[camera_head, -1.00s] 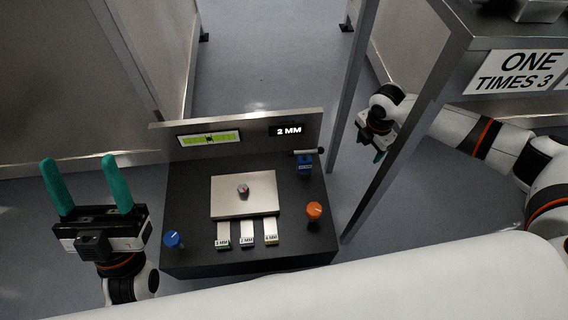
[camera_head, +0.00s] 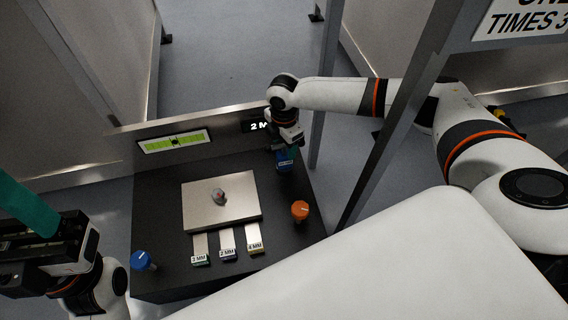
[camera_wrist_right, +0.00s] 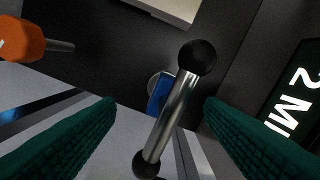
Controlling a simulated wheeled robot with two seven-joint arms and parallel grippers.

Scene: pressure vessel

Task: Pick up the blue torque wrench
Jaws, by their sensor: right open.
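The blue torque wrench (camera_head: 285,162) stands at the back right of the black console, its blue body partly hidden by my right gripper (camera_head: 288,148). In the right wrist view its steel crossbar (camera_wrist_right: 175,112) with black ball ends lies between the two green fingers, with part of the blue body (camera_wrist_right: 158,95) below. My right gripper (camera_wrist_right: 160,120) is open, its fingers on either side of the bar, with visible gaps. My left gripper (camera_head: 45,245) is at the left edge, away from the wrench; one teal finger shows, set wide, the other is out of frame.
The console (camera_head: 165,185) carries a metal plate (camera_head: 222,203), an orange knob (camera_head: 300,210), a blue knob (camera_head: 143,260) and several labelled strips (camera_head: 228,247). A raised back panel (camera_head: 125,145) holds displays. A metal post (camera_head: 385,125) stands right of the console, near my right arm.

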